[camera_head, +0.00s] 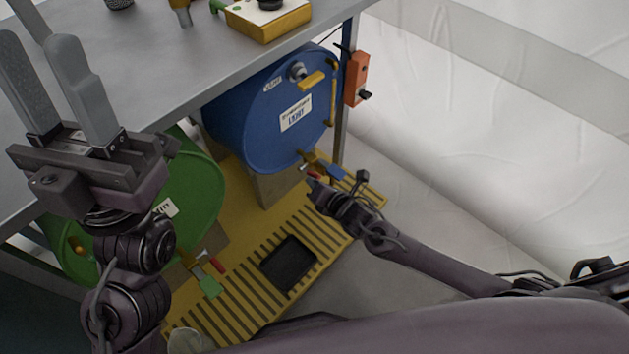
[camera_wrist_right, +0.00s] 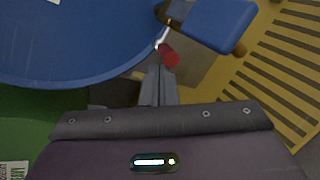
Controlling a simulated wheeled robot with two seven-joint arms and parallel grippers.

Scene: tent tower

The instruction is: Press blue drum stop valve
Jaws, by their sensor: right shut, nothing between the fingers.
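The blue drum (camera_head: 262,112) lies on its side under the table. At its lower front is a valve with a blue paddle (camera_head: 331,171) and a small red-tipped stop (camera_head: 313,175). In the right wrist view, the red tip (camera_wrist_right: 169,55) and blue paddle (camera_wrist_right: 220,22) sit just ahead of the fingers. My right gripper (camera_head: 316,186) is shut and empty, its fingertips (camera_wrist_right: 160,72) at or very near the red tip; contact cannot be told. My left gripper (camera_head: 52,50) is open and empty, raised at the left over the table.
A green drum (camera_head: 190,185) with its own valve and green paddle (camera_head: 209,286) lies to the left. A yellow slatted platform (camera_head: 240,305) holds a black tray (camera_head: 288,263). An orange box (camera_head: 356,78) hangs on the table leg. The table (camera_head: 150,75) overhangs the drums.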

